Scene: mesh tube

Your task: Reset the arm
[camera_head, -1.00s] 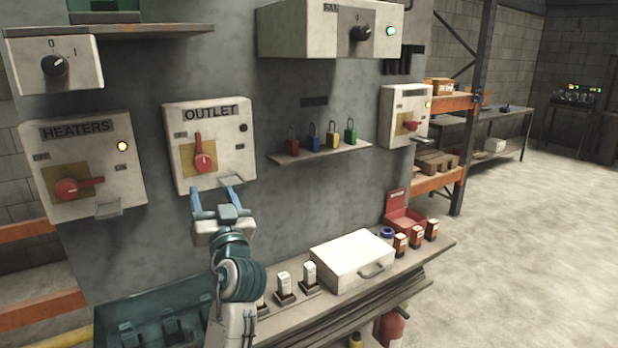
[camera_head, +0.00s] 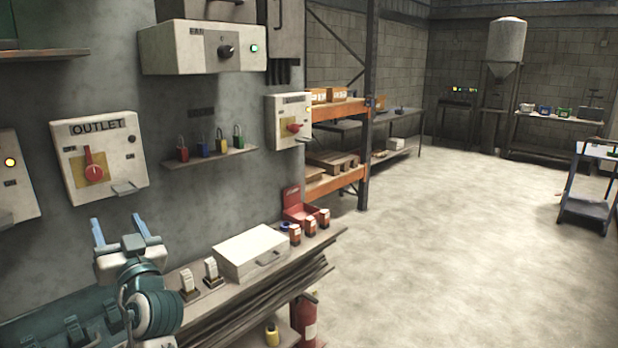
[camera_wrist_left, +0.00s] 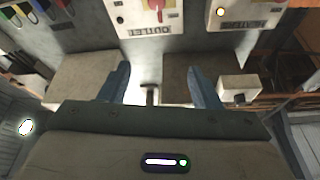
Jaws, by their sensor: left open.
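My left gripper (camera_head: 119,233) is open, its two blue fingers spread with nothing between them in the head view. It is in front of the grey wall, below the OUTLET switch box (camera_head: 98,155) with its red rotary handle, and apart from it. In the left wrist view the two fingers (camera_wrist_left: 160,85) show apart and empty, with the OUTLET box (camera_wrist_left: 150,15) upside down at the top. My left arm comes in from the bottom left. My right gripper is in neither view.
A shelf (camera_head: 210,158) holds several coloured padlocks. A lower bench (camera_head: 215,297) carries a white case (camera_head: 250,251), a red box (camera_head: 300,210) and small red-and-white items. A fan control box (camera_head: 200,47) hangs above. Open concrete floor (camera_head: 450,240) lies to the right.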

